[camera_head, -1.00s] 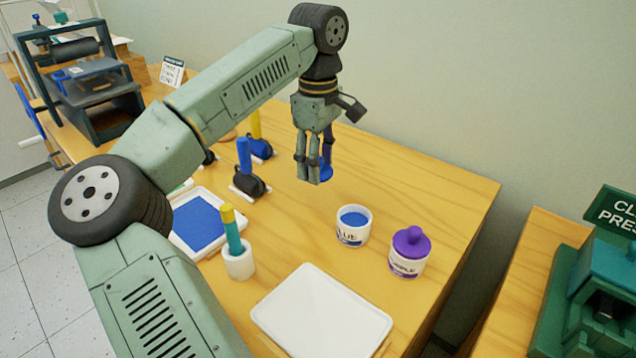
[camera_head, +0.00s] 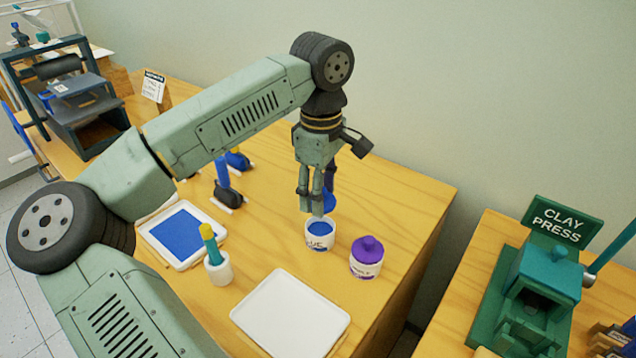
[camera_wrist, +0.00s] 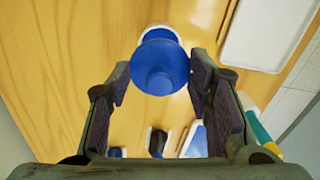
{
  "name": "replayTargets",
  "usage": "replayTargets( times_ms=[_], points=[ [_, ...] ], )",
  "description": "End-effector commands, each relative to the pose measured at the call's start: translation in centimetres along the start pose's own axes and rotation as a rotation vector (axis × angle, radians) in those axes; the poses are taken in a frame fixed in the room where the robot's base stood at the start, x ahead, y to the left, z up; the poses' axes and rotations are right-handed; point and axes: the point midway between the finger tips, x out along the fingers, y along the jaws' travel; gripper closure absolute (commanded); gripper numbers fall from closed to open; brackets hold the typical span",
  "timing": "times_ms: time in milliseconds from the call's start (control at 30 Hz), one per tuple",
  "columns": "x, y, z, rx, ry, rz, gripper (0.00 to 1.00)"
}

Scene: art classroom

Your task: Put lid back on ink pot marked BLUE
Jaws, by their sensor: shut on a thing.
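My gripper (camera_head: 318,205) is shut on the blue lid (camera_head: 329,201). In the wrist view the lid (camera_wrist: 160,66) sits between the fingertips with its round knob towards the camera. The white ink pot (camera_head: 319,242) stands open on the wooden table, with blue ink showing and a partly hidden label ending in "UE". The lid is just above and behind the pot's rim in the head view, apparently not seated on it. In the wrist view the lid covers most of the pot, leaving only part of its pale rim (camera_wrist: 158,31) visible.
A purple-lidded pot (camera_head: 367,262) stands close to the right of the open pot. A white tray (camera_head: 290,312) lies in front. A holder with a teal-and-yellow tool (camera_head: 218,268), a blue ink tray (camera_head: 152,236) and rollers (camera_head: 228,195) are to the left.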

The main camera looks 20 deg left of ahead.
Motion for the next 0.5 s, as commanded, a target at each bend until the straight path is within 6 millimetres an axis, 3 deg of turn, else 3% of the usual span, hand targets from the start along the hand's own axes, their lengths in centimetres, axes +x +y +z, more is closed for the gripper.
replayTargets(
  times_ms=[500],
  points=[
    [5.1, 0.0, 0.0, 0.000, 0.000, 0.000, 0.66]
  ],
)
